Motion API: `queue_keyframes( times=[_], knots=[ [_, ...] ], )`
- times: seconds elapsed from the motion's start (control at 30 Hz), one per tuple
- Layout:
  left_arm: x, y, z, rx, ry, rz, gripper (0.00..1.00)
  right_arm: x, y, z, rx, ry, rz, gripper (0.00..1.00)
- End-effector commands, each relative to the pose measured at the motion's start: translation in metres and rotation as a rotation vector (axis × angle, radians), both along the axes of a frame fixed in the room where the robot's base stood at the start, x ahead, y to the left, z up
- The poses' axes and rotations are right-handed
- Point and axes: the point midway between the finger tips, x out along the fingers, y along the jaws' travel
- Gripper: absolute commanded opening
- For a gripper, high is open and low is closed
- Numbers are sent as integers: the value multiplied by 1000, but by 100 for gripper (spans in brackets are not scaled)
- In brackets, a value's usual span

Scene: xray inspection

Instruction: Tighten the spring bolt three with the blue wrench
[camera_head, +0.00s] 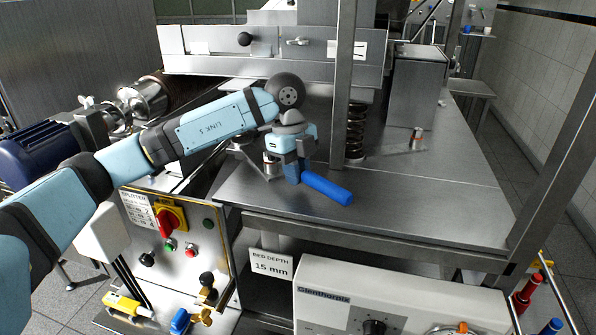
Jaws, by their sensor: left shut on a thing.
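My left gripper (291,170) is shut on the blue wrench over the steel table, just left of the upright post. The wrench's blue handle (327,188) sticks out to the right and toward the front, close above the tabletop. The wrench's head is mostly hidden by the gripper. A short bolt-like metal post (271,166) shows beside the gripper on its left; I cannot tell whether the wrench touches it. A dark coil spring (355,132) stands behind and to the right. Another small bolt (417,139) stands further right on a plate. My right gripper is not in view.
The steel tabletop (440,205) is clear at the front right. A steel upright (343,90) stands close behind the wrench. Below are a splitter control panel (205,262) with a red switch and a white Glenthorpix box (340,290). A blue motor (38,150) is at the left.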

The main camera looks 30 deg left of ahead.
Motion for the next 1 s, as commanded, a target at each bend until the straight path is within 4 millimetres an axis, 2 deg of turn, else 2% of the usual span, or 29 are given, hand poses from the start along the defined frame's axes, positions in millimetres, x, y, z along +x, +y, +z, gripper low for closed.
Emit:
queue_keyframes(
  times=[1.0],
  knots=[
    [1, -1, 8, -1, 0, 12, 0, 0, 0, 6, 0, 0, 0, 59]
  ],
)
